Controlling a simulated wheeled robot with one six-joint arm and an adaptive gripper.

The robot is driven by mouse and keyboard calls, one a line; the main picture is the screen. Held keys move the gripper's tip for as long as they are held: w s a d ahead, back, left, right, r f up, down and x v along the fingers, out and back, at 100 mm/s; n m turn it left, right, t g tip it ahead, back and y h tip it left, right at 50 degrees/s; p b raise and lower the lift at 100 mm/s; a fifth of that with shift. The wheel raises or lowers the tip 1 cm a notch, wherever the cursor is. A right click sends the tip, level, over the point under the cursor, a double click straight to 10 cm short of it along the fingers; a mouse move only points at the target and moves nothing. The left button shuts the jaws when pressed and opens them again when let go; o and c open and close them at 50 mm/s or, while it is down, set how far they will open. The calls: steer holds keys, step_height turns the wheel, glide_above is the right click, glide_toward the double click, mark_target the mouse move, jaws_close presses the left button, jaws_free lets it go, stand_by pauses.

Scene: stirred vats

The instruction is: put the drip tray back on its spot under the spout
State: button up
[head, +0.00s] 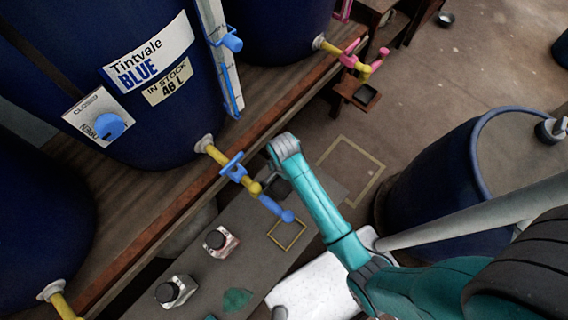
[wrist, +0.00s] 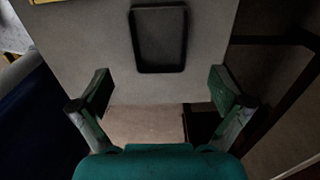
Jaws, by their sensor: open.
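The drip tray (wrist: 158,66) is a shallow black rectangular tray lying on a grey bench top, at the upper middle of the wrist view. My gripper (wrist: 162,88) is open and empty, its two fingers apart on either side below the tray's near edge, not touching it. In the head view my arm largely hides the tray. The yellow-outlined spot (head: 287,234) on the bench is bare inside, below the blue tip of the spout (head: 286,215). A piece of yellow outline (wrist: 42,2) shows at the wrist view's top left corner.
A blue vat labelled Tintvale Blue (head: 150,80) stands on the wooden ledge behind the spout. Two small jars (head: 220,242) (head: 176,291) and a green patch (head: 237,300) are on the bench. A blue drum (head: 440,170) stands at right.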

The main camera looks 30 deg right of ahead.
steer(key=shift+r, duration=0.35)
steer(key=s+n+t, duration=0.1)
steer(key=s, duration=0.1)
steer(key=s+f+n+t, duration=0.1)
steer(key=s, duration=0.2)
steer(key=s+f+n+t, duration=0.1)
steer(key=s, duration=0.2)
steer(key=shift+n+t, duration=0.3)
steer(key=s+r+n+t, duration=0.3)
steer(key=s+r, duration=0.3)
steer(key=r, duration=0.4)
steer(key=s+r+n+t, duration=0.4)
steer(key=s+r, duration=0.3)
steer(key=r, duration=0.4)
steer(key=s+r+n+t, duration=0.3)
steer(key=s+r, duration=0.3)
steer(key=r, duration=0.4)
steer(key=shift+s+r+n+t, duration=0.25)
steer(key=shift+n+t, duration=0.15)
steer(key=shift+t, duration=0.2)
